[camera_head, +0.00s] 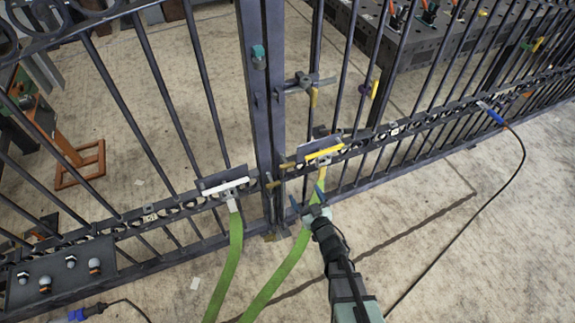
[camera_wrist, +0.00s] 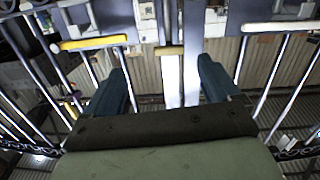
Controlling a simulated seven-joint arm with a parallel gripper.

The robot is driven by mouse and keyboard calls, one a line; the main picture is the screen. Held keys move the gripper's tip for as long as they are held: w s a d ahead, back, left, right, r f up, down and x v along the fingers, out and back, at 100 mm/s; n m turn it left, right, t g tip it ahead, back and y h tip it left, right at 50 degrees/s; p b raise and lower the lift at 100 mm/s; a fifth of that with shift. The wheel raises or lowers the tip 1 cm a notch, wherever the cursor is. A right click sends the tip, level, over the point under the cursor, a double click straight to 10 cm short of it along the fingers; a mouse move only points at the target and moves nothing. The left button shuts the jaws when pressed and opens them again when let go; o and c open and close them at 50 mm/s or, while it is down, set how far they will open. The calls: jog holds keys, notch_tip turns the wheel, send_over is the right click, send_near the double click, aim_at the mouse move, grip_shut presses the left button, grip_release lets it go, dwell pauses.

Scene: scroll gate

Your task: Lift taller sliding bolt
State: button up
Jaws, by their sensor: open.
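The gate carries metal sliding bolts with yellow parts near its central post. One bolt (camera_head: 302,83) is high on the post's right side, with a yellow end hanging down. A lower bolt (camera_head: 287,166) sits beside the middle rail. My gripper (camera_head: 308,198) is open in front of the gate, just right of the post and below that rail. In the wrist view, a yellow-topped metal piece (camera_wrist: 169,51) shows between my open fingers (camera_wrist: 160,85), with no visible contact. I cannot tell how far beyond the fingertips it is, or which bolt is taller.
A yellow bar (camera_head: 324,152) lies along a rail bracket. A black cable (camera_head: 480,210) runs over the floor at right. A dark plate with knobs (camera_head: 62,275) is at lower left. Floor at right is mostly clear.

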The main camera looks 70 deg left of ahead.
aim_at(288, 167)
jog(key=shift+g+y, duration=0.4)
jog(key=shift+y, duration=0.1)
jog(key=a, duration=0.4)
jog(key=a+r, duration=0.1)
jog(key=a, duration=0.4)
jog(key=s+a, duration=0.1)
jog(key=a, duration=0.4)
jog(key=shift+r, duration=0.4)
jog(key=shift+c, duration=0.3)
